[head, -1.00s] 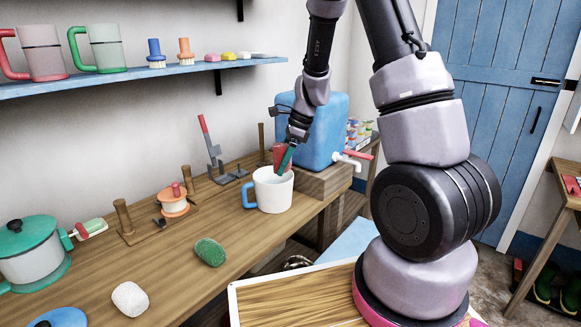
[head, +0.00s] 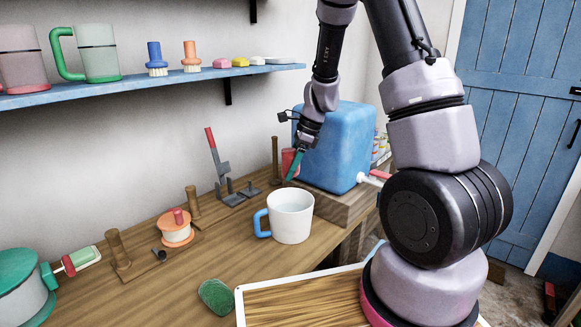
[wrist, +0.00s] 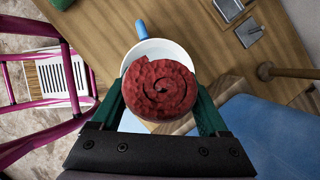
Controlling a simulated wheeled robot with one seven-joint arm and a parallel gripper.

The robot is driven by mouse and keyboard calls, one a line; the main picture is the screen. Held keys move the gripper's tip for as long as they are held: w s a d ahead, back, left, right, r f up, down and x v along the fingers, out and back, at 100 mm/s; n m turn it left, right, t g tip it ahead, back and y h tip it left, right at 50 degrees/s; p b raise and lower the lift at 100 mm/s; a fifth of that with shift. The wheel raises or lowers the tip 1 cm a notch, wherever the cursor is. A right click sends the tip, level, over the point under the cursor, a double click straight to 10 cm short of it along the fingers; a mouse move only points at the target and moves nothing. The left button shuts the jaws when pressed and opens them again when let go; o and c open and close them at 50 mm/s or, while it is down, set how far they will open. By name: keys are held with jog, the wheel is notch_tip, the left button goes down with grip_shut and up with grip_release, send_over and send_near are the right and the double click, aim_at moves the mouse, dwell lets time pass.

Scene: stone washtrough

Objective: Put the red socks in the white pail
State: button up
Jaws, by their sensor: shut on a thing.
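The red socks (wrist: 158,88) are a rolled bundle held between the green fingers of my gripper (wrist: 160,105). In the wrist view they cover much of the opening of the white pail (wrist: 150,48). In the head view the white pail (head: 290,220), with its blue handle (head: 262,224) on the left, stands upright on the wooden bench. My gripper (head: 293,165) points down just above the pail's back rim, its fingertips apart from it. The red socks (head: 287,160) show partly behind a finger. The pail's inside is mostly hidden.
A blue water tank (head: 338,148) with a tap stands on a wooden block right behind the pail. A green stone-like lump (head: 215,296) lies in front, left of a wooden tray (head: 300,300). A blue shelf (head: 150,82) hangs above the bench.

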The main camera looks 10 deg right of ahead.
jog(key=shift+f, duration=5.3)
jog(key=o, duration=1.2)
jog(key=shift+o, duration=0.2)
jog(key=shift+r, duration=3.55)
jog(key=shift+r, duration=0.1)
